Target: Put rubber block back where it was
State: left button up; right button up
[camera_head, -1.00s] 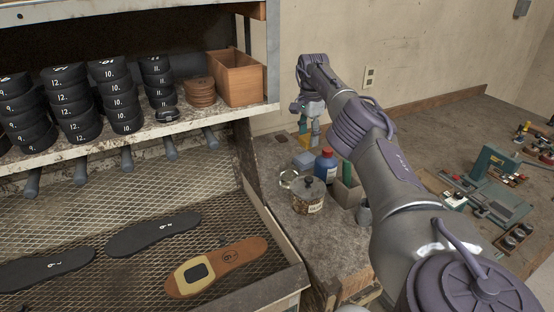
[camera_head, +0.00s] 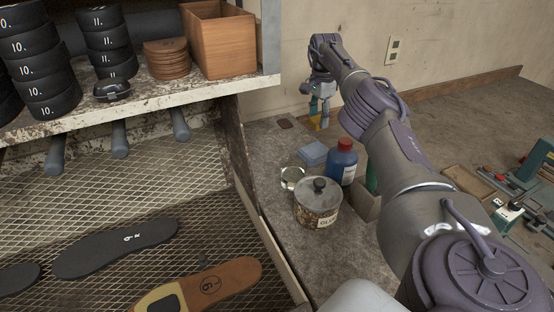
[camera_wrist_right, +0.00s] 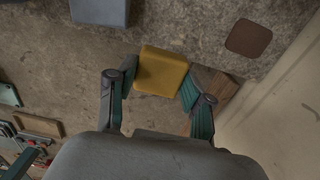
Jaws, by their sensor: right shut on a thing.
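The yellow block (camera_wrist_right: 162,71) is between the two fingers of my right gripper (camera_wrist_right: 159,92) in the right wrist view, and the gripper is shut on it. In the head view, my right gripper (camera_head: 321,105) points down over the worktop near the wall, with a bit of the yellow block (camera_head: 325,121) at its tips. I cannot tell whether the block touches the worktop. A flat brown square patch (camera_head: 285,123) lies on the worktop to the left of the gripper; it also shows in the right wrist view (camera_wrist_right: 248,38). My left gripper is not in view.
A blue-grey block (camera_head: 313,154), a blue bottle with a red cap (camera_head: 342,162) and a lidded glue jar (camera_head: 317,203) stand nearer on the worktop (camera_head: 350,256). Rubber stacks, round leather pieces (camera_head: 167,59) and a wooden box (camera_head: 218,40) fill the shelf at left. Tools lie at right.

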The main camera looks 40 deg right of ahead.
jog(key=shift+w+a+f, duration=0.15)
jog(key=shift+a, duration=0.35)
jog(key=p, duration=0.3)
send_over(277, 161)
jog(key=shift+w+r, duration=0.1)
jog(key=shift+r, duration=0.15)
notch_tip(277, 161, down, 3)
jog(key=shift+a+f+p, duration=0.1)
jog(key=shift+p, duration=0.6)
jog(key=shift+f, duration=0.25)
jog(key=shift+f, duration=0.1)
jog(key=o, duration=1)
